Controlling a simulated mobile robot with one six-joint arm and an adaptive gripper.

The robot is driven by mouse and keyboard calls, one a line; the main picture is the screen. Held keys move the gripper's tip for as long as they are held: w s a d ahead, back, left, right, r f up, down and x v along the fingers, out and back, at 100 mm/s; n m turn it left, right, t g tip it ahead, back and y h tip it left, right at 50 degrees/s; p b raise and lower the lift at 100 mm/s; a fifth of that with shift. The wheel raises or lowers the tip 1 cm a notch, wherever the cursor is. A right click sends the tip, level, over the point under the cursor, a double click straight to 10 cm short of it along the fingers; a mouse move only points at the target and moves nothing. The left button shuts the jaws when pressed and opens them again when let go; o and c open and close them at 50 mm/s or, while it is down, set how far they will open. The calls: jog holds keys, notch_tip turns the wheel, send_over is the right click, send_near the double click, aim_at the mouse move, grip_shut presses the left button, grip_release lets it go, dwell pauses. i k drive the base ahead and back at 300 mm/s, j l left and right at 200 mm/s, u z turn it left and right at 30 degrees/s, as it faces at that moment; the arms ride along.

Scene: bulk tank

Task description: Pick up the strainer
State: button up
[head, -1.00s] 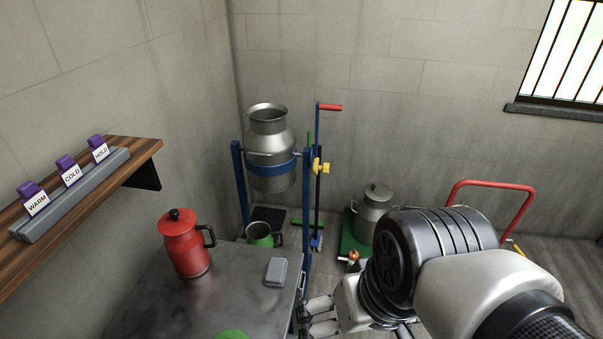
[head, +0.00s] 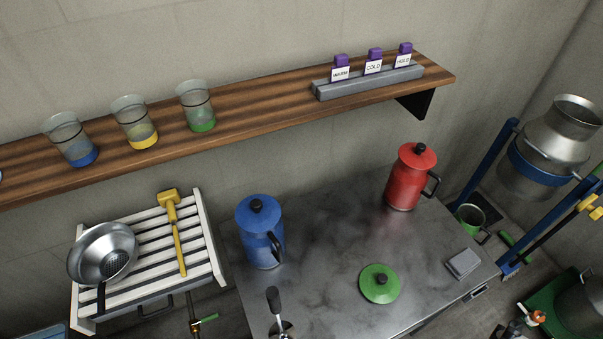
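The strainer (head: 103,254) is a shiny metal bowl with a perforated bottom, in the head view at the left. It rests on the left part of a white slatted rack (head: 205,275), with its dark handle pointing toward the front edge. It looks tilted, and its perforated middle faces my camera. Nothing covers it. My gripper cannot be made out in this view, so whether it is open or shut does not show.
A yellow tool (head: 176,232) lies on the rack beside the strainer. The metal table (head: 335,230) holds a blue jug (head: 260,232), a red jug (head: 409,178) and a green lid (head: 379,284). A wooden shelf (head: 255,112) with several cups runs above the rack.

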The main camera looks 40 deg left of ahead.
aim_at(107, 253)
jog(key=u, duration=3.2)
